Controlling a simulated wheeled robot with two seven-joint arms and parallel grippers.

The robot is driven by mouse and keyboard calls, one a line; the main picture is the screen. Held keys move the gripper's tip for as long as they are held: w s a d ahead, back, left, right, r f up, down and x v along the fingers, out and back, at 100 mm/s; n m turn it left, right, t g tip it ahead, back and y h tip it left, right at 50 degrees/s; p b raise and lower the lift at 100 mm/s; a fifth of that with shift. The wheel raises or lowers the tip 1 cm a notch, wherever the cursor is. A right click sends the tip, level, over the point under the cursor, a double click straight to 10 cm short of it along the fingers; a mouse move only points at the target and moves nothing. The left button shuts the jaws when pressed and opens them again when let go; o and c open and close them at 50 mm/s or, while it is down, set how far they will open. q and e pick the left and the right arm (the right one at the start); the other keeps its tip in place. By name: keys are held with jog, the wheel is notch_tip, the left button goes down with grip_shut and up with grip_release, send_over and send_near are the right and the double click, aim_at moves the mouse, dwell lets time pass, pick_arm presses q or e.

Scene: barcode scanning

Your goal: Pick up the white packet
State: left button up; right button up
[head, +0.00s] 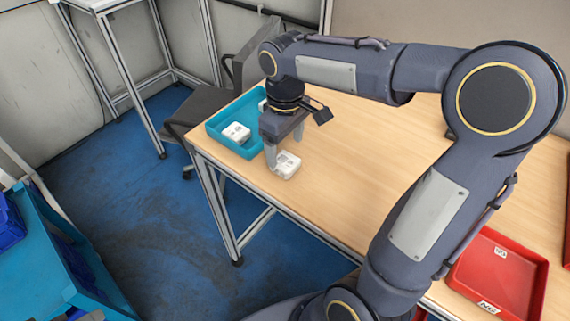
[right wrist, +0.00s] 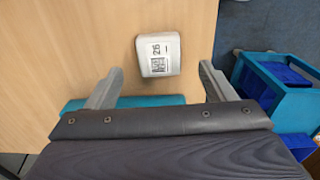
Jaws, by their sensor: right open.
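A white packet (head: 287,165) with a dark printed label lies on the wooden table near its left edge. In the right wrist view the packet (right wrist: 158,55) shows its printed code facing up, just beyond and between the fingertips. My right gripper (head: 283,157) points down over the packet. It also shows in the right wrist view (right wrist: 160,70), its two fingers apart with nothing held. In the head view one finger stands close beside the packet; I cannot tell whether it touches. My left gripper is out of view.
A teal tray (head: 216,137) beside the gripper holds another white packet (head: 236,132); my gripper hides part of the tray. Red trays (head: 483,277) lie at the right. A dark chair (head: 200,105) stands by the table's left edge. The table middle (head: 350,150) is clear.

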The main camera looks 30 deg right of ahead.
aim_at(285, 160)
notch_tip(285, 160, down, 5)
jog(key=shift+r, duration=0.2)
jog(key=shift+c, duration=0.2)
jog(key=shift+w, duration=0.1)
jog(key=c, duration=1.1)
jog(key=shift+r, duration=0.1)
